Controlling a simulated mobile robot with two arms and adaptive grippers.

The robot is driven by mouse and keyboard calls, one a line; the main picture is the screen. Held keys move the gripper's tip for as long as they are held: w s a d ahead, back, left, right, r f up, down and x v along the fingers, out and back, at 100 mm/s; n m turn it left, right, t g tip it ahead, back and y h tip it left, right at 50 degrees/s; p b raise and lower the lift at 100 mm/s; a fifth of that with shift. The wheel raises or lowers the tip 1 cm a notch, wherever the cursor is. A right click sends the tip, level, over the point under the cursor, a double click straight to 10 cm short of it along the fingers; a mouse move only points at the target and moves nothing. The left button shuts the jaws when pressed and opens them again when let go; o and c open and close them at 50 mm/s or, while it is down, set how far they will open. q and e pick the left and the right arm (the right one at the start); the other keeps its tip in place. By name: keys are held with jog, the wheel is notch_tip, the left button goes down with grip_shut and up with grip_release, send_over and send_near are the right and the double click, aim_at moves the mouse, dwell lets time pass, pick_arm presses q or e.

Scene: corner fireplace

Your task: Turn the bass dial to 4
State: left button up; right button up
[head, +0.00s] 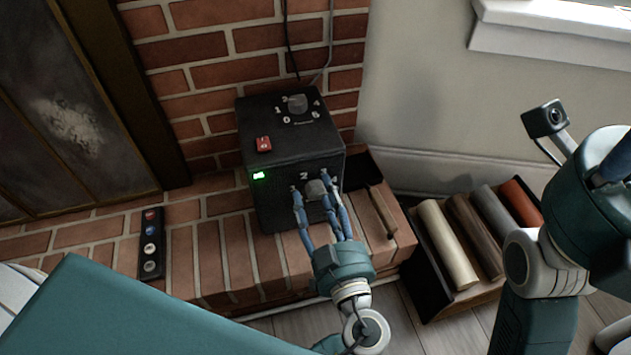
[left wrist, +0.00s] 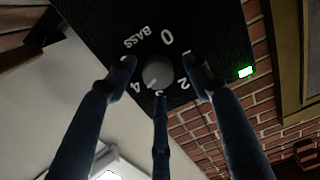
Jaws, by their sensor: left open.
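The bass dial (left wrist: 158,73) is a round grey knob on the front of a black speaker box (head: 290,155). In the left wrist view it carries the label BASS and figures around it. Its pale pointer mark appears to lie between 3 and 4; the exact setting is hard to read. The dial also shows in the head view (head: 315,189). My left gripper (head: 316,188) has its three blue fingers spread around the dial, open. Whether any fingertip touches the knob I cannot tell. My right gripper is out of view.
A second dial (head: 298,104) and a red switch (head: 263,144) are on the box's top. A green light (head: 259,175) glows on its front. A remote (head: 151,243) lies on the brick hearth at left.

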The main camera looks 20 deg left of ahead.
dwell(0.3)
pick_arm(q)
jog(key=c, duration=1.1)
jog(key=shift+w+r+m, duration=0.1)
jog(key=shift+r+m, duration=0.05)
jog(key=shift+m, duration=0.35)
jog(key=o, duration=1.1)
